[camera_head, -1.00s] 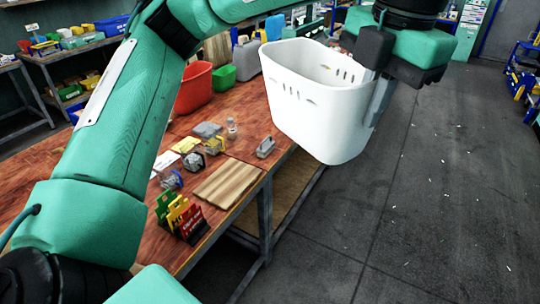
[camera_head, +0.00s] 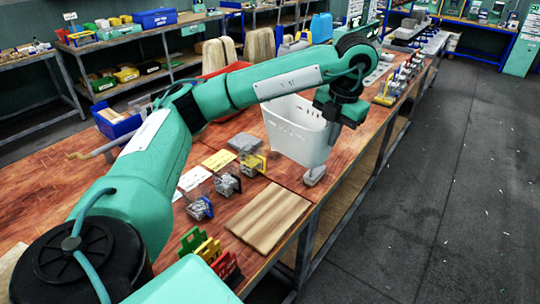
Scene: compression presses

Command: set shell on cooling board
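The shell is a white open-topped tub (camera_head: 288,130) with slots in its wall. My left gripper (camera_head: 332,126) is shut on the shell's right wall and holds it upright over the table, behind the board. Its fingertips are partly hidden against the wall, and a gap under the shell is hard to judge. The cooling board looks to be the bare striped wooden board (camera_head: 268,216) lying flat near the table's front edge. My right gripper is not in view.
A grey block (camera_head: 314,176) sits just below the shell's right end. Small clear-and-grey items (camera_head: 228,184) lie left of the board, with coloured signs (camera_head: 208,250) in front. A red tub (camera_head: 225,72) is behind my arm. Open floor lies right of the table (camera_head: 335,196).

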